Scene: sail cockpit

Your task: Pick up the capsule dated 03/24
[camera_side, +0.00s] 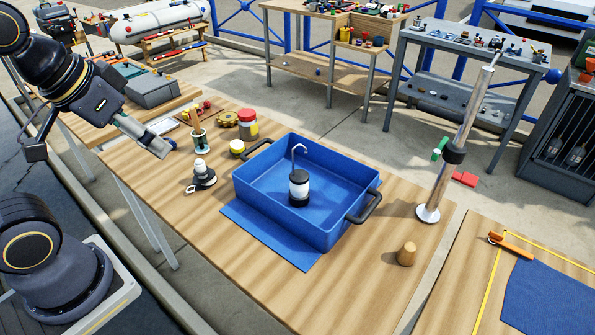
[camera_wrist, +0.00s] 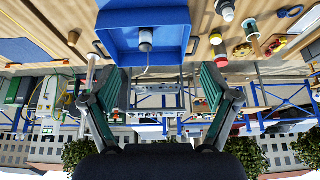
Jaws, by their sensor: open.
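A capsule with a white body and black ends (camera_side: 299,188) stands upright inside the blue bin (camera_side: 362,192); a thin hook rises from it. In the wrist view this capsule (camera_wrist: 146,37) shows in the bin (camera_wrist: 115,18). A second white capsule-like piece with a dark base (camera_side: 201,174) stands on the table left of the bin. No date is legible on either. My gripper (camera_side: 163,145) is open and empty, high to the left of the bin and apart from both. In the wrist view its fingers (camera_wrist: 165,80) are spread wide.
Left of and behind the bin are a red-lidded jar (camera_side: 247,124), a yellow-lidded pot (camera_side: 237,147), a yellow gear (camera_side: 226,118) and a green-and-white holder (camera_side: 199,141). A tall metal post (camera_side: 462,130) and a wooden peg (camera_side: 407,253) stand to the right.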

